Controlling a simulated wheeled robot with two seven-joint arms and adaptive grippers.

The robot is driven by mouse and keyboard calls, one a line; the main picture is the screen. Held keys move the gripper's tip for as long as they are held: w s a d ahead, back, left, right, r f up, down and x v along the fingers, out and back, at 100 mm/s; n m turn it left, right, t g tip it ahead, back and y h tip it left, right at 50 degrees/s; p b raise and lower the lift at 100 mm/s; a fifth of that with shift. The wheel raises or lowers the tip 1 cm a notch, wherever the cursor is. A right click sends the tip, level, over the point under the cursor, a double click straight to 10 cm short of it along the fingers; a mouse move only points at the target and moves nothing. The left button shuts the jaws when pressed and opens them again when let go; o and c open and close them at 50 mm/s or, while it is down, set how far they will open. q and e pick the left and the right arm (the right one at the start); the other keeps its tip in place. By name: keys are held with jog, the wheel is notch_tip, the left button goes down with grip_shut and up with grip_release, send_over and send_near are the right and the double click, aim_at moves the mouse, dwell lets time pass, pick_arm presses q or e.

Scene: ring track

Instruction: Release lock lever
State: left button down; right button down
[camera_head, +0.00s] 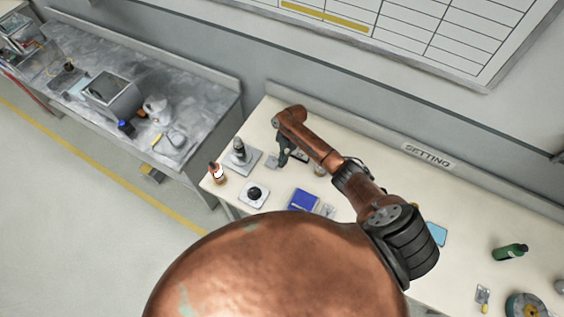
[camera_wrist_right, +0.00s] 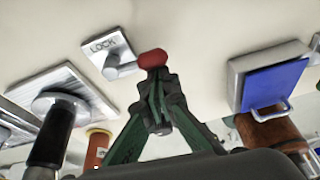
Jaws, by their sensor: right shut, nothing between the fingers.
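The lock lever shows in the right wrist view as a grey plate (camera_wrist_right: 108,50) marked LOCK, with a short grey stem leading to a red knob (camera_wrist_right: 153,59). My right gripper (camera_wrist_right: 160,82) is shut and empty, its fingertips right by the red knob. Whether they touch it, I cannot tell. In the head view, my right gripper (camera_head: 284,157) is over the far left part of the cream table (camera_head: 385,175), beside a small grey plate (camera_head: 272,162). The red knob cannot be made out there. My left gripper is out of view.
A plate with an upright dark handle (camera_head: 240,153), an orange bottle (camera_head: 216,172), a black knob on a pale plate (camera_head: 254,193) and a blue-faced block (camera_head: 303,200) stand close by. A green bottle (camera_head: 510,251) lies to the right. A grey workbench (camera_head: 190,100) is at the left.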

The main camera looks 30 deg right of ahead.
jog(key=shift+s+a+r+p, duration=0.25)
jog(key=shift+s+a+p, duration=0.1)
jog(key=shift+p, duration=0.25)
jog(key=shift+s+a+r+p, duration=0.2)
jog(key=shift+s+a+p, duration=0.2)
jog(key=shift+a+p, duration=0.2)
jog(key=shift+s+a+r+p, duration=0.2)
jog(key=shift+s+a+p, duration=0.15)
jog(key=shift+a+p, duration=0.15)
jog(key=b+v, duration=0.2)
jog(key=v, duration=0.7)
jog(key=shift+w+r, duration=0.2)
jog(key=shift+w, duration=0.05)
